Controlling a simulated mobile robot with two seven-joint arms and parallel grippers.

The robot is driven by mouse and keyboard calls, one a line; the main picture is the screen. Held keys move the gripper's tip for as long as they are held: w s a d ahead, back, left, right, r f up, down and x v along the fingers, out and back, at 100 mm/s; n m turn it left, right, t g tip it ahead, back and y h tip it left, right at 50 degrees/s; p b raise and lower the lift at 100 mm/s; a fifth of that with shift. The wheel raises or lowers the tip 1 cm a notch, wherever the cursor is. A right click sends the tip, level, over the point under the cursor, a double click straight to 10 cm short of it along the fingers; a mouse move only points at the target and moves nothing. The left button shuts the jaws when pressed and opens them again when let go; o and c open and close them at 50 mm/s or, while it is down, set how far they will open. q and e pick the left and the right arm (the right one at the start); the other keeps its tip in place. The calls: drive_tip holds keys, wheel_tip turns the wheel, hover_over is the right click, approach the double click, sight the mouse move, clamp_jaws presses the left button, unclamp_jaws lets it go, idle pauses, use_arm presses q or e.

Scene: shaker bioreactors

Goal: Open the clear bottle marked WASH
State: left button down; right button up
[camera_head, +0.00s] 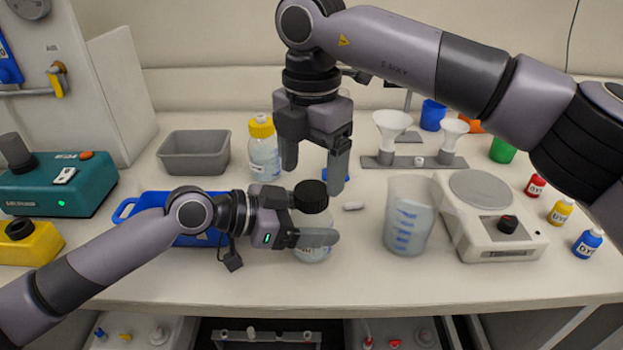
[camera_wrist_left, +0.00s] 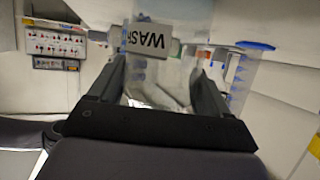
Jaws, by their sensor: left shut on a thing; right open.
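The clear WASH bottle (camera_head: 313,254) stands near the front of the bench, with a black cap (camera_head: 311,195) on top. My left gripper (camera_head: 316,226) is shut on the bottle body from the left, and its fingers hide part of it. In the left wrist view, the upside-down WASH label (camera_wrist_left: 148,40) shows on the clear body between my left fingers (camera_wrist_left: 160,95). My right gripper (camera_head: 314,176) points down over the cap, open and empty. Its right finger hangs just right of the cap in the picture; whether it touches cannot be told.
A graduated clear beaker (camera_head: 409,220) and a balance (camera_head: 490,215) stand to the right. A blue tray (camera_head: 130,208) is partly behind my left arm. A yellow-capped bottle (camera_head: 263,150), a grey tub (camera_head: 194,155) and a funnel stand (camera_head: 415,161) are behind. The bench's front strip is clear.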

sight(312, 190)
drive_tip(key=shift+r, duration=0.3)
drive_tip(key=shift+c, duration=0.4)
drive_tip(key=m, duration=0.1)
drive_tip(key=r+m, duration=0.1)
drive_tip(key=m, duration=0.1)
drive_tip(key=shift+r, duration=0.15)
wheel_tip(312, 190, up, 2)
drive_tip(key=m, duration=0.6)
drive_tip(key=shift+m, duration=0.3)
drive_tip(key=shift+f, duration=3.95)
drive_tip(key=shift+c, duration=0.2)
drive_tip(key=c, duration=1)
drive_tip(key=n, duration=0.4)
drive_tip(key=shift+n, duration=0.3)
drive_tip(key=n, duration=0.5)
